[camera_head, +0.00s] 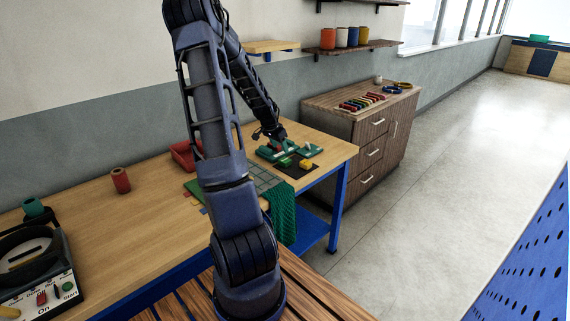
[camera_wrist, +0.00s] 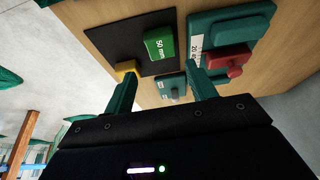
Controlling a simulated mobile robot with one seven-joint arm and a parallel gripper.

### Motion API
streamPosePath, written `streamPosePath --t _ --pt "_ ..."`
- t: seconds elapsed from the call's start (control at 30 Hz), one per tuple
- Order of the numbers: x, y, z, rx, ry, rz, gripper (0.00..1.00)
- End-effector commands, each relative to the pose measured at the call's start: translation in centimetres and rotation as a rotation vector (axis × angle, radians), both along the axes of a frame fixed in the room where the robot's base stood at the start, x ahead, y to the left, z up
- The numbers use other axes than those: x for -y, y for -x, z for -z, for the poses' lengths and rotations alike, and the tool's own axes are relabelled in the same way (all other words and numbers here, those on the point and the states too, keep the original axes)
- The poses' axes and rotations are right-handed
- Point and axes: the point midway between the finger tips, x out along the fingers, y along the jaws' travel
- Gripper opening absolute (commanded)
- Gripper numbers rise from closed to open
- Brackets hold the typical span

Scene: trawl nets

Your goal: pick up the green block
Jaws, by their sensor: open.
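The green block (camera_wrist: 158,43), marked "50 mm", lies on a black mat (camera_wrist: 107,22) in the wrist view, with a yellow block (camera_wrist: 124,69) next to it. In the head view the green block (camera_head: 284,162) is small, at the table's far end, with the yellow block (camera_head: 305,164) to its right. My gripper (camera_wrist: 160,72) is open, its two teal fingers spread apart with no block held between them. In the wrist view the green block appears beyond the fingertips, apart from them. In the head view my gripper (camera_head: 277,143) is above the teal pieces behind the mat.
A red tray (camera_head: 184,155) and a green net (camera_head: 283,212) hanging over the table edge are near my arm. A wooden cabinet (camera_head: 372,143) stands beyond the table.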

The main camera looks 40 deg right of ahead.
Motion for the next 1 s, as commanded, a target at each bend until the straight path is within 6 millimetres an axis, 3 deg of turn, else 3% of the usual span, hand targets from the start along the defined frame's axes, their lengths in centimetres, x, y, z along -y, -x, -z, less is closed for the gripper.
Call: streamPosePath --t 0.2,0.53,0.83,1.0 --pt "1.1 0.1 2.7 -0.001 0.000 0.002 0.56" --pt "1.7 0.0 4.2 -0.001 -0.001 0.000 0.56" --pt "3.1 -0.2 7.7 -0.002 -0.001 0.001 0.56" --pt "3.4 -0.3 8.4 0.001 0.001 -0.002 0.56"
